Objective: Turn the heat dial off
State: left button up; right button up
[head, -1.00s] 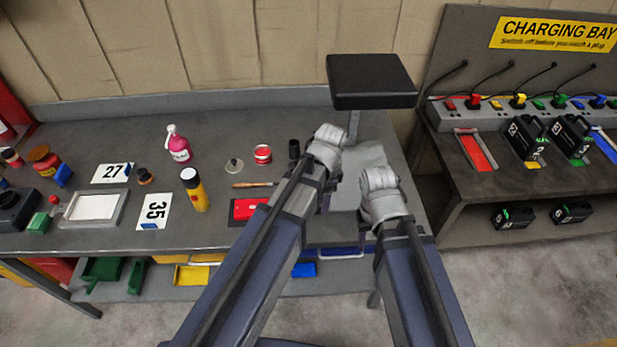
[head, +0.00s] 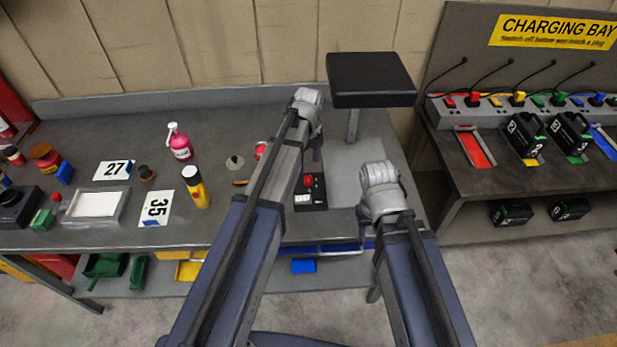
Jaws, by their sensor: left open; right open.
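A black control box (head: 318,192) with a red round knob (head: 308,181) and a small white panel stands on the bench, just right of my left forearm. I take the red knob to be the heat dial; its setting is too small to read. The box belongs beside a press with a black raised platen (head: 371,79) on a grey post. My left gripper (head: 316,152) hangs below its wrist, beyond the knob, mostly hidden by the arm. My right gripper (head: 368,215) is mostly hidden under its wrist, over the front edge of the press base. Both appear empty.
The charging bench (head: 480,185) with black battery packs stands right. The grey press base (head: 345,186) is clear.

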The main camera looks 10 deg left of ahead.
aim_at(309, 179)
pick_arm(q)
notch_tip(309, 179, down, 7)
jog(key=b, duration=0.7)
jog(key=shift+f, duration=0.2)
grip_shut()
